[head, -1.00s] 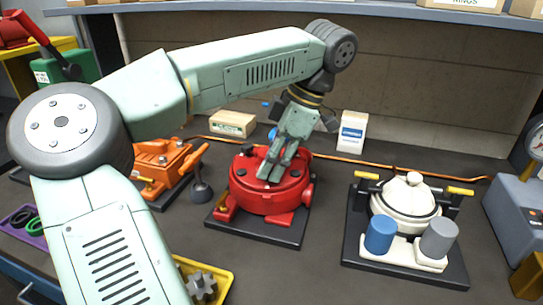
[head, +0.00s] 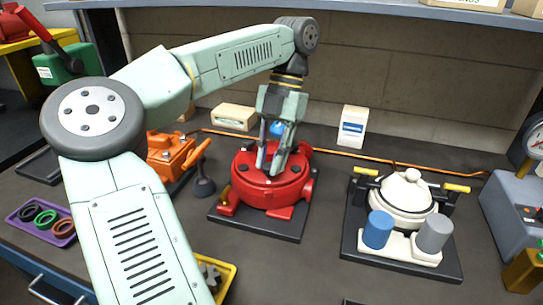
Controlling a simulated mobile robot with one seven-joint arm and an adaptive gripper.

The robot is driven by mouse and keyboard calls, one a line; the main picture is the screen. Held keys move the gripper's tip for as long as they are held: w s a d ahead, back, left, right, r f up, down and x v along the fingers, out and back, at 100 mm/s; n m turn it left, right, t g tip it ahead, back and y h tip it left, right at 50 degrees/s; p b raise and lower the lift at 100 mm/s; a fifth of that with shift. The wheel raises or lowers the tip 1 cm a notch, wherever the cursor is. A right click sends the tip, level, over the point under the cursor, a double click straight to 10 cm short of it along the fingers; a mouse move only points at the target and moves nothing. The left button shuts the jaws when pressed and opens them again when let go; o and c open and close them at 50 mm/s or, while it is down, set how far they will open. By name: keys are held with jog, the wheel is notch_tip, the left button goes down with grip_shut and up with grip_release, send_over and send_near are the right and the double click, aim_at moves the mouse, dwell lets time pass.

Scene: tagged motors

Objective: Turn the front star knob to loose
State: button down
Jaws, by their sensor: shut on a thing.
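The red motor housing (head: 268,192) sits on a dark base plate in the middle of the bench. My gripper (head: 269,168) points down onto the front part of its round top. The two fingers are closed in on a small part there, which I take to be the front star knob. The fingers hide nearly all of this knob, so its shape and turn angle cannot be read. A blue part (head: 277,129) shows behind the fingers.
An orange motor (head: 168,153) stands to the left, partly behind my arm. A white motor (head: 403,200) with blue and grey cylinders stands to the right. A purple tray (head: 62,237) and a yellow tray (head: 229,284) lie near the front. Bare bench lies between red and white motors.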

jog(key=n, duration=0.1)
jog(key=n+h, duration=0.1)
jog(key=n, duration=0.1)
jog(key=shift+a+f+n+g, duration=0.15)
jog(key=shift+n+g, duration=0.15)
jog(key=shift+a+n+h, duration=0.1)
jog(key=shift+n+h, duration=0.8)
jog(key=shift+n, duration=1)
jog(key=c, duration=1.4)
grip_release()
jog(key=shift+c, duration=0.2)
